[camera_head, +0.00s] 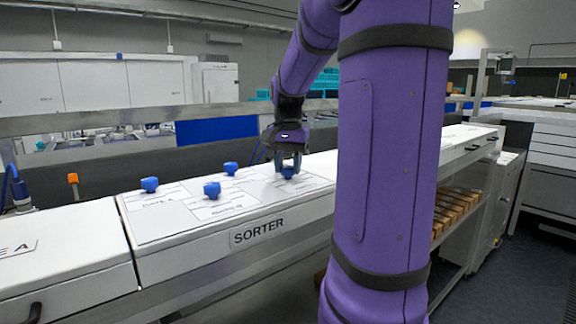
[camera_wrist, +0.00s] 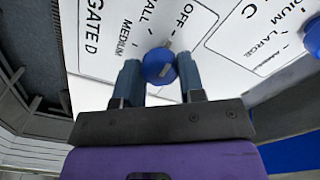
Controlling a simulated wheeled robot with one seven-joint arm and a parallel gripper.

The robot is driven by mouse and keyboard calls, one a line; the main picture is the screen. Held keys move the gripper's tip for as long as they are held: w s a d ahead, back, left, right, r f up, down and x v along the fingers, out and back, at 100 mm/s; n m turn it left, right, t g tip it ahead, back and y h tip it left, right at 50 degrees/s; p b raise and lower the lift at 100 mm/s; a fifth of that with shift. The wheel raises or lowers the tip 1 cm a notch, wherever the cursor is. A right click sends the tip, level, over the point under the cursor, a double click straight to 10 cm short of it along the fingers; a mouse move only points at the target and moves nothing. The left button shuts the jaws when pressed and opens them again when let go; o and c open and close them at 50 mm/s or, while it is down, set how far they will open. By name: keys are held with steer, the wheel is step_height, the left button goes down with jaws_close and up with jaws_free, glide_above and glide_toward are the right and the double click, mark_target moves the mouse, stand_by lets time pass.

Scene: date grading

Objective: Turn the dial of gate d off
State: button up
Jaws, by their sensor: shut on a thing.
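The blue dial of gate d (camera_wrist: 158,66) sits on a white label plate (camera_wrist: 105,50) that reads GATE D, with OFF and MEDIUM readable and another word partly cut off. A grey pointer mark on the dial points up and slightly right, towards the OFF side; I cannot tell its exact setting. My gripper (camera_wrist: 158,77) is shut on this dial, one finger on each side. In the head view my gripper (camera_head: 288,162) points down over the same dial (camera_head: 289,173), on the right of the sorter top.
More blue dials stand on the sorter panel: one at left (camera_head: 150,184), one in front (camera_head: 212,190), one behind (camera_head: 231,168). The SORTER label (camera_head: 258,232) is on the front edge. Another blue dial (camera_wrist: 313,38) shows at right in the wrist view, by the C label.

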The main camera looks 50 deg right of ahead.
mark_target(288, 167)
stand_by(0.3)
steer(key=o, duration=0.9)
steer(key=shift+r, duration=0.15)
step_height(288, 167, up, 11)
steer(key=shift+f, duration=0.2)
stand_by(0.4)
steer(key=s+a+f+n+t, duration=0.1)
steer(key=s+a+f+n, duration=0.2)
steer(key=a, duration=0.6)
steer(key=s+a+f+n+t, duration=0.2)
steer(key=s+a+f+n, duration=0.2)
steer(key=a+n, duration=0.2)
steer(key=s+a+f+n+t, duration=0.2)
steer(key=s+a+f+n, duration=0.2)
steer(key=a, duration=0.7)
steer(key=shift+s+a, duration=0.3)
